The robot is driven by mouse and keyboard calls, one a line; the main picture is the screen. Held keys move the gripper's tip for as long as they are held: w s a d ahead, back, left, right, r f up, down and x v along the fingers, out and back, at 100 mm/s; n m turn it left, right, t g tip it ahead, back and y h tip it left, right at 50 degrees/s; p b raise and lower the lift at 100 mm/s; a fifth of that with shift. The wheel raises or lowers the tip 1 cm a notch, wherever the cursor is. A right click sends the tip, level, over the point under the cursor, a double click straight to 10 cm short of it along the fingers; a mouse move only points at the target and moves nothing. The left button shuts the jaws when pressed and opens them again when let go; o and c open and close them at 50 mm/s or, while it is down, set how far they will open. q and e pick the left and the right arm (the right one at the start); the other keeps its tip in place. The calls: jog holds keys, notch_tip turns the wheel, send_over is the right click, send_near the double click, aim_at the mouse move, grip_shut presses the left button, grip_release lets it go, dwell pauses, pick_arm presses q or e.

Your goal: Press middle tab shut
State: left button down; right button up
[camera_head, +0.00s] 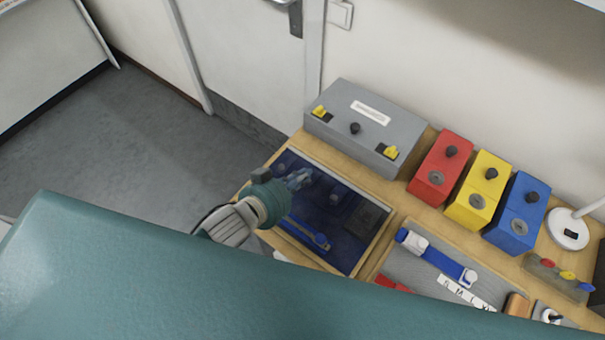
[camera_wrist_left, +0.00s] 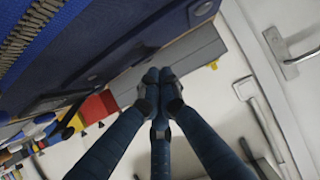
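A dark navy panel (camera_head: 349,253) lies in a wooden frame on the bench in the head view. On it are a brighter blue strap (camera_head: 303,232) with a light round end, and a dark square patch (camera_head: 366,218). I cannot tell which piece is the middle tab, or whether it is shut. My left gripper (camera_head: 300,180) is over the panel's upper left part and hides some of it. In the wrist view its fingertips (camera_wrist_left: 158,78) are together with nothing visible between them. My right gripper is not visible.
A grey box (camera_head: 350,110) with yellow clips stands behind the panel. Red (camera_head: 437,178), yellow (camera_head: 474,196) and blue (camera_head: 513,225) boxes stand to its right. A grey mat (camera_head: 408,262) with a blue strap and a white lamp base (camera_head: 568,230) are farther right.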

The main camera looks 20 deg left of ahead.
pick_arm(q)
jog(key=shift+f, duration=0.1)
jog(key=t+b, duration=0.1)
jog(key=b, duration=0.2)
jog(key=f+t+b, duration=0.1)
jog(key=b, duration=0.2)
jog(key=shift+s+a+f+h+b, duration=0.1)
jog(key=shift+s+f+h+b, duration=0.2)
jog(key=shift+h+b, duration=0.1)
jog(key=shift+s+a, duration=0.1)
jog(key=shift+s, duration=0.1)
jog(key=shift+s+a+f+p, duration=0.1)
jog(key=shift+p, duration=0.3)
jog(key=shift+s+f, duration=0.2)
jog(key=shift+f, duration=0.1)
